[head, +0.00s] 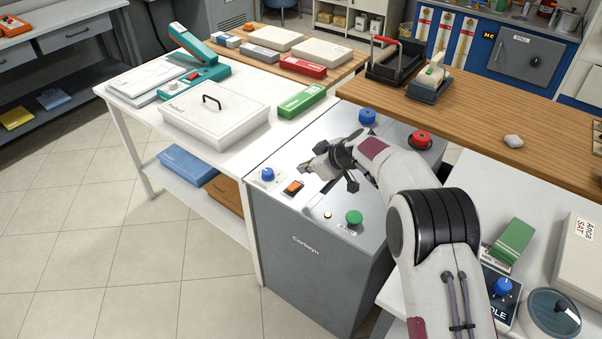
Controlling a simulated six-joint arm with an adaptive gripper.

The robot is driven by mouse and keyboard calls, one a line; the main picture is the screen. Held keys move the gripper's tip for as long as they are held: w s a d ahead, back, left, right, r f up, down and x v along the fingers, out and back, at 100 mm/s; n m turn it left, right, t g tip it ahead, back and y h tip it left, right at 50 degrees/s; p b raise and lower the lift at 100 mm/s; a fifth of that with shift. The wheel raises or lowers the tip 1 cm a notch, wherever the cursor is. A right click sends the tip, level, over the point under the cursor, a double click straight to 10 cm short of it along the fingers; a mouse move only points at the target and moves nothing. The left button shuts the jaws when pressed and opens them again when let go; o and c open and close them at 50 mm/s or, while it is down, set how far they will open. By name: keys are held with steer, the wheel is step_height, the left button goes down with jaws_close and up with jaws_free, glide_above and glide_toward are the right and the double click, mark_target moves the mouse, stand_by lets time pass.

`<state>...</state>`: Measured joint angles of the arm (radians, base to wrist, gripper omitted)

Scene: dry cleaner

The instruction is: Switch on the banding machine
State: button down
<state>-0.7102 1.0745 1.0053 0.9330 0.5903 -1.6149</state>
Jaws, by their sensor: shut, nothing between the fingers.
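A grey floor-standing machine (300,262) with a name on its front stands in the middle of the head view; I take it to be the banding machine. My gripper (303,171) is shut and empty above the machine top, just behind and right of the rocker switch. It appears apart from the switch. The rocker's position is too small to tell.
A white table with a lidded white box (213,108), a green box (302,101) and a teal press (199,62) adjoins on the left. A wooden counter (470,125) runs behind. A right-hand table holds a green block (514,241) and a blue-knobbed device (503,287).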

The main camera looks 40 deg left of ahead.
steer(key=w+d+r, duration=0.1)
steer(key=d+r, duration=0.5)
stand_by(0.3)
stand_by(0.7)
steer(key=s+d+f+m+g+h, duration=0.2)
steer(key=s+d+f+m+h, duration=0.15)
steer(key=s+d+m, duration=0.5)
steer(key=s+d+r+m+t+h, duration=0.1)
steer(key=s+d+r, duration=0.5)
steer(key=d, duration=1)
steer(key=s+d+r+m+t+h, duration=0.2)
steer(key=s+d+r+m, duration=0.4)
steer(key=s+d, duration=0.4)
steer(key=s+d+r+m+t+h, duration=0.2)
steer(key=s+d+r, duration=0.5)
steer(key=d, duration=1.5)
steer(key=shift+s+d+r+m+t, duration=0.2)
steer(key=shift+s+m+t, duration=0.2)
steer(key=shift+s+m, duration=0.45)
